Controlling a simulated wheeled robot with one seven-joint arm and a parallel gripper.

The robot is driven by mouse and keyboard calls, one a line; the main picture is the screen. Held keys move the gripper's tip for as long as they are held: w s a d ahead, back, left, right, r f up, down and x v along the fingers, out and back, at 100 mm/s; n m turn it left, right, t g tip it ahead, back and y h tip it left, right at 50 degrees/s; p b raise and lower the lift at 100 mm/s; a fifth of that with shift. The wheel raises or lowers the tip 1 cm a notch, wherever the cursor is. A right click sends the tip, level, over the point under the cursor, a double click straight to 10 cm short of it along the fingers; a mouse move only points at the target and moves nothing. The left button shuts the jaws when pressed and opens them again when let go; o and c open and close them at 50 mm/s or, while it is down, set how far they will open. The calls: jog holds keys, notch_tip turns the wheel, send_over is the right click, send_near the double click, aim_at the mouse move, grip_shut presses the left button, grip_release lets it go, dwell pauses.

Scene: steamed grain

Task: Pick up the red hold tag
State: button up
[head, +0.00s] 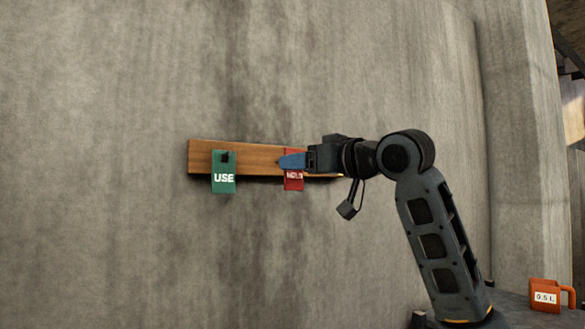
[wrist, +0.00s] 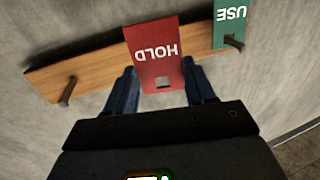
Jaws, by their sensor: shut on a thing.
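The red hold tag (head: 293,180) is at the right part of a wooden board on the wall in the head view, partly covered by my gripper. In the wrist view the red tag (wrist: 153,50) shows its word HOLD upside down and a square hole near its edge. My gripper (head: 283,161) has its blue fingers at the tag. In the wrist view the gripper (wrist: 160,82) has one finger on each side of the tag, shut on it. A bare peg (wrist: 68,92) shows on the board, apart from the tag. Whether the tag touches the board cannot be told.
The wooden board (head: 265,159) is fixed to a concrete wall. An orange measuring jug (head: 545,296) stands at the lower right. The wall around the board is clear.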

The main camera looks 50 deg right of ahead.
jog(key=s+a, duration=0.3)
jog(key=s, duration=0.9)
jog(key=shift+s+a, duration=0.2)
jog(key=shift+a, duration=0.05)
